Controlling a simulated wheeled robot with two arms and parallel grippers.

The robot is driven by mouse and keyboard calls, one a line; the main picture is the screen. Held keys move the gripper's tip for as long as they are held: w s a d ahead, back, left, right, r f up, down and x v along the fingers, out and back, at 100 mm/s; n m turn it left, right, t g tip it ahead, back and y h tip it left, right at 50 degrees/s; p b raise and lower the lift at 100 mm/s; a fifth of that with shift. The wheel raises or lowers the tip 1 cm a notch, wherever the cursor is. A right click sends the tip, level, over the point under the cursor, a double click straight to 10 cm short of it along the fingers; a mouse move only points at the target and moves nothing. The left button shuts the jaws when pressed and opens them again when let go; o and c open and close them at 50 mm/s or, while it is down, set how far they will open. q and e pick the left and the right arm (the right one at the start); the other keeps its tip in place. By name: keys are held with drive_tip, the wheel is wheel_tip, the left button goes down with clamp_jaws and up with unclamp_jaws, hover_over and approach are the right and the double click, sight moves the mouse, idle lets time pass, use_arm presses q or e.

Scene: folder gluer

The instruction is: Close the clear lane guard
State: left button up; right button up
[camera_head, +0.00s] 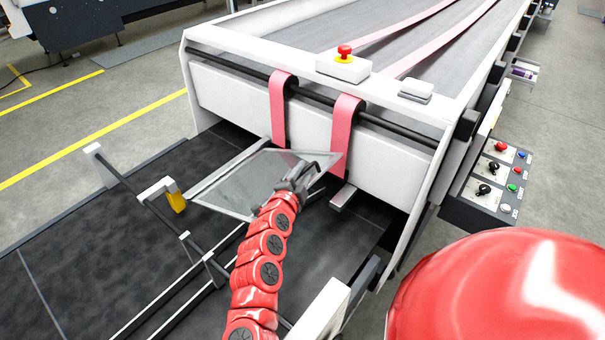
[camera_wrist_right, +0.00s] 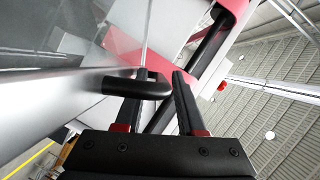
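The clear lane guard (camera_head: 245,182) is a see-through panel in a light metal frame, over the dark bed in front of the machine's white crossbeam. It looks raised at a tilt. In the right wrist view its pane (camera_wrist_right: 60,35) fills the upper left, and a black handle (camera_wrist_right: 138,87) sticks out from its frame edge. My right gripper (camera_head: 298,180) is at the guard's right edge. In the right wrist view its two fingers (camera_wrist_right: 163,80) stand apart, with the handle across the left finger and its end in the gap; a firm grip does not show. My left gripper is not in view.
Pink belts (camera_head: 346,125) loop over a black bar just behind the guard. A red emergency button (camera_head: 345,52) sits on the crossbeam. A bracket with a yellow tip (camera_head: 177,201) stands left of the guard. A control panel (camera_head: 497,177) is at the right.

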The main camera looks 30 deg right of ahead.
idle(0.3)
drive_tip(key=b+v, duration=0.4)
drive_tip(key=v, duration=1.3)
drive_tip(key=shift+a, duration=0.2)
